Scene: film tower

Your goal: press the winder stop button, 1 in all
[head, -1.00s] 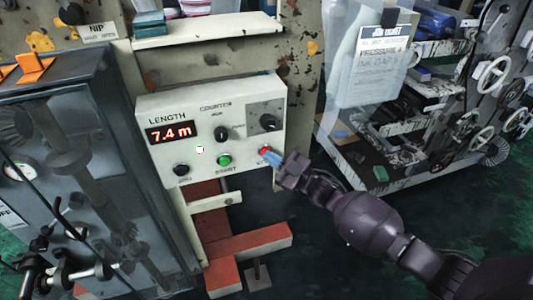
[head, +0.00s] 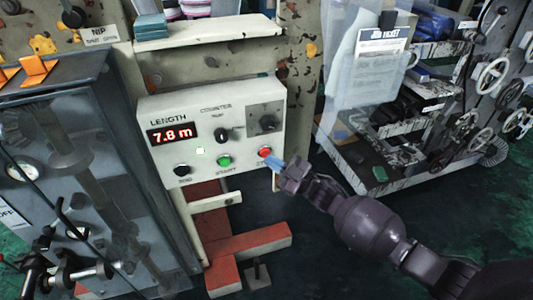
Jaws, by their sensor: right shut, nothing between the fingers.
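The cream counter panel (head: 180,135) carries a red display that reads 7.8 m. The red stop button (head: 265,152) is at the panel's lower right, its label partly hidden. A green start button (head: 224,161) and a black zero button (head: 182,170) are to its left. My right gripper (head: 275,163) is shut and empty, its blue tips just to the lower right of the red button. A small gap seems to show between them, but contact is hard to tell. My left gripper is not clearly seen.
A grey glazed cabinet (head: 60,140) stands close on the left. A shelf (head: 205,35) juts out above the panel. Red beams (head: 250,241) lie below it. A rack with handwheels (head: 490,76) stands at the right. The floor between is clear.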

